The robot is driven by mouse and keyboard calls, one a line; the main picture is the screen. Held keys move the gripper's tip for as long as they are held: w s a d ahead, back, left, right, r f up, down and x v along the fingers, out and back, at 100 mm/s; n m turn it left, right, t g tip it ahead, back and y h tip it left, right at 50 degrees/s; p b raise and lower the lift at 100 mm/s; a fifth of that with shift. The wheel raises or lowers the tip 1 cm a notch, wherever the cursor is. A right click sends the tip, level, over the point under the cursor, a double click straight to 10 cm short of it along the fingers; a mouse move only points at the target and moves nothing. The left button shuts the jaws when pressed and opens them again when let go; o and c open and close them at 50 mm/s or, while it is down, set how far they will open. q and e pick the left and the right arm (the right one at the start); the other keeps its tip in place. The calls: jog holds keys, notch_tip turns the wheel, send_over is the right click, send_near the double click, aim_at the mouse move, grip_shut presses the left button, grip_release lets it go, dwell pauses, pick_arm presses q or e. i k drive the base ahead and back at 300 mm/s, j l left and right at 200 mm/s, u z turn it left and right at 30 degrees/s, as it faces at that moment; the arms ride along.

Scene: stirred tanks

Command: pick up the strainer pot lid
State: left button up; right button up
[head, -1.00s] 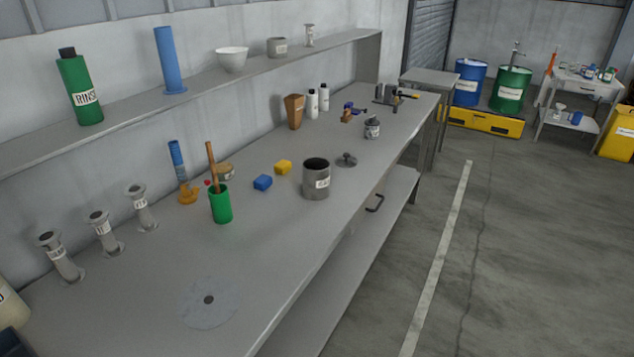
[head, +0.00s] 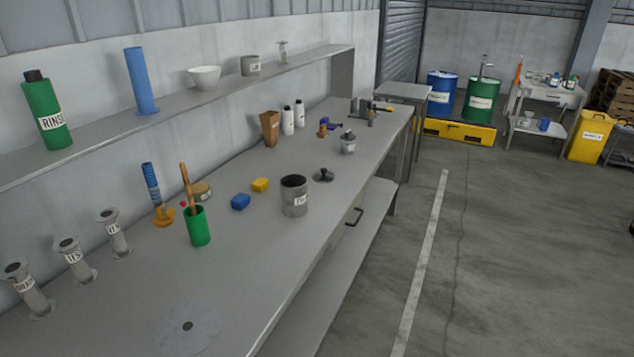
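A small dark round lid with a knob on top (head: 324,175) lies flat on the grey workbench (head: 250,235), just behind and to the right of a grey open pot (head: 294,199). I take this lid to be the strainer pot lid. The pot stands upright with a white label whose text is too small to read, and its dark inside shows from above. The lid and pot are apart. Neither of my grippers shows in the head view.
A small grey canister (head: 348,144) is beyond the lid. The floor (head: 500,260) right of the bench is clear.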

aim_at(323, 176)
jog(key=i+l+u, duration=0.15)
jog(key=u, duration=0.35)
jog(key=i+l+u, duration=0.1)
jog(key=l+u, duration=0.55)
jog(key=u, duration=0.3)
jog(key=i+l, duration=0.05)
